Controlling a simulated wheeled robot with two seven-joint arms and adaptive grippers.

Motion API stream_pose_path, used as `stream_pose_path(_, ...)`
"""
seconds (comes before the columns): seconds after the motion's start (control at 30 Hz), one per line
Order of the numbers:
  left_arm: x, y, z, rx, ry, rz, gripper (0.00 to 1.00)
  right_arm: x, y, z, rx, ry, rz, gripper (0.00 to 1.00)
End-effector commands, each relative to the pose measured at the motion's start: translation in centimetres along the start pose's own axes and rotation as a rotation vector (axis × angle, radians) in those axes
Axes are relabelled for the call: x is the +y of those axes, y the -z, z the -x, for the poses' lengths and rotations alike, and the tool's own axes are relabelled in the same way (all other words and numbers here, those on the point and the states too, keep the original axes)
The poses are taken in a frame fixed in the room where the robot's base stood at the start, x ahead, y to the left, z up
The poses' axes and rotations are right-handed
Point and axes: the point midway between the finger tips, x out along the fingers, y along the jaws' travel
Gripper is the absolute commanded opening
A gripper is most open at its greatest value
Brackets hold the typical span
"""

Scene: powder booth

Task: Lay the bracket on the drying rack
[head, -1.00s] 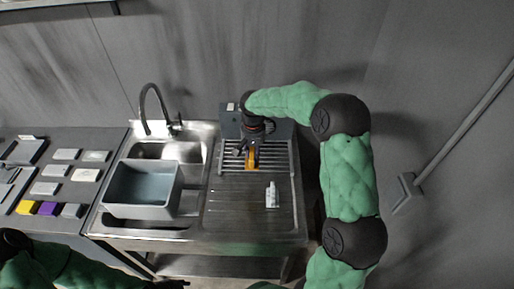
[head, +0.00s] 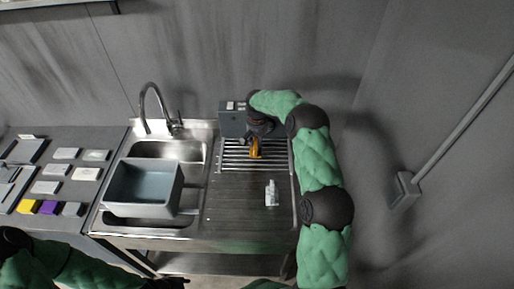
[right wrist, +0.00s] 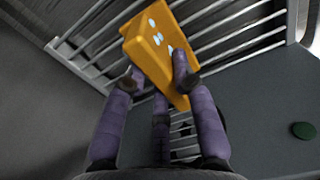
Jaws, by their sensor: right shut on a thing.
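The bracket (head: 255,148) is a small yellow-orange piece with pale marks on one face. My right gripper (head: 252,137) is shut on it, above the bars of the drying rack (head: 232,157). In the right wrist view the bracket (right wrist: 158,50) sits between the purple fingers of my right gripper (right wrist: 155,82), tilted, with the rack bars (right wrist: 230,38) behind it. I cannot tell whether the bracket touches the bars. My left arm shows at the lower left of the head view, and the fingers of my left gripper (head: 168,283) are only partly visible at the bottom edge.
A grey box (head: 232,122) stands behind the rack. A grey bin (head: 143,188) sits over the sink, left of the drainboard (head: 240,205). A small white bottle (head: 271,193) stands on the drainboard in front of the rack. Several samples lie on the left bench (head: 85,203).

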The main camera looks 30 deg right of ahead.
Motion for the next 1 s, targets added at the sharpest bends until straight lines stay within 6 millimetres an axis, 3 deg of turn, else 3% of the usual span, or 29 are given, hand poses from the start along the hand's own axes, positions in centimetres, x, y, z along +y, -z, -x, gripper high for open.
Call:
stream_pose_path(0.3, 0.1, 0.0, 0.3, 0.0, 0.0, 0.0, 0.4, 0.1, 0.4, -3.3, 0.0, -0.001, 0.0, 0.0)
stream_pose_path(0.67, 0.0, 0.0, 0.0, 0.0, 0.0, 0.0, 0.4, 0.1, 0.4, -3.8, 0.001, 0.0, 0.0, 0.0)
stream_pose_path(0.7, 0.0, 0.0, -0.1, 0.0, 0.0, 0.0, 0.4, 0.1, 0.3, -3.9, -0.001, 0.0, 0.0, 0.29)
stream_pose_path(0.77, 0.0, 0.0, 0.0, 0.0, 0.0, 0.0, 0.4, 0.1, 0.3, -3.8, -0.001, 0.0, 0.001, 0.46)
stream_pose_path(0.8, 0.0, 0.0, 0.0, 0.0, 0.0, 0.0, 0.4, 0.1, 0.3, -3.8, -0.001, 0.0, 0.001, 0.5)
stream_pose_path(1.0, 0.0, 0.0, 0.0, 0.0, 0.0, 0.0, 0.4, 0.1, 0.3, -3.8, 0.0, 0.0, 0.0, 0.5)
